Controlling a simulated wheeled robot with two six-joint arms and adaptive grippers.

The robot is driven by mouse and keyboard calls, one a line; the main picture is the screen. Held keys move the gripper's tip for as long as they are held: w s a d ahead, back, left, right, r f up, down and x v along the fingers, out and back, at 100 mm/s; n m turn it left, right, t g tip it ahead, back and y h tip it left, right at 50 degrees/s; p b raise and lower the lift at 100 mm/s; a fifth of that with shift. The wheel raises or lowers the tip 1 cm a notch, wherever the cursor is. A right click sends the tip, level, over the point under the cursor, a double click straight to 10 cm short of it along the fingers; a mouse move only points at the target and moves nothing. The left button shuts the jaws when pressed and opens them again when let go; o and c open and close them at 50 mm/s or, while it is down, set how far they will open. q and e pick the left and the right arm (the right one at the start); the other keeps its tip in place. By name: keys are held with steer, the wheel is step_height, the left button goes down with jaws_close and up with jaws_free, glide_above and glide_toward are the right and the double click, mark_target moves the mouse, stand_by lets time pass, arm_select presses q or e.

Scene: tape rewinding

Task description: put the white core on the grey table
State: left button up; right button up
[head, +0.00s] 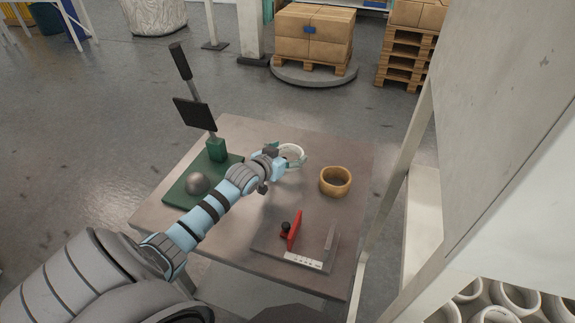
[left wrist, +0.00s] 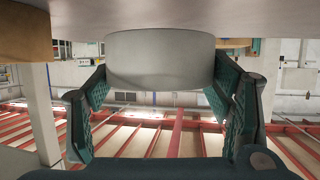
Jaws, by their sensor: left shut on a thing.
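The white core (head: 293,151) is a short pale ring near the far right part of the grey table (head: 245,130). My left gripper (head: 287,161) reaches over the table from the left and is shut on the core. In the left wrist view the core (left wrist: 160,62) sits between the two green-padded fingers of the gripper (left wrist: 160,92). That view looks upside down, with the table surface (left wrist: 260,15) along the top. The core's edge is at or very close to the table surface; I cannot tell if it bears on it. My right gripper is not in view.
A tan tape roll (head: 335,186) stands right of the core. A plate with a red lever (head: 294,231) lies at the front right. A white frame (head: 393,180) rises beyond the right edge.

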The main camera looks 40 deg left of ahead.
arm_select(q)
step_height(320, 180, down, 3)
steer(key=shift+s+f+b, duration=0.1)
steer(key=shift+b, duration=0.3)
steer(key=o, duration=1.1)
steer(key=shift+s+r+p, duration=0.3)
steer(key=shift+p, duration=0.05)
steer(key=p+v, duration=0.4)
steer(key=v, duration=0.7)
steer(key=shift+s+d+p, duration=0.1)
steer(key=shift+s+p, duration=0.15)
steer(key=shift+p, duration=0.15)
steer(key=shift+w, duration=0.1)
steer(key=shift+f, duration=0.1)
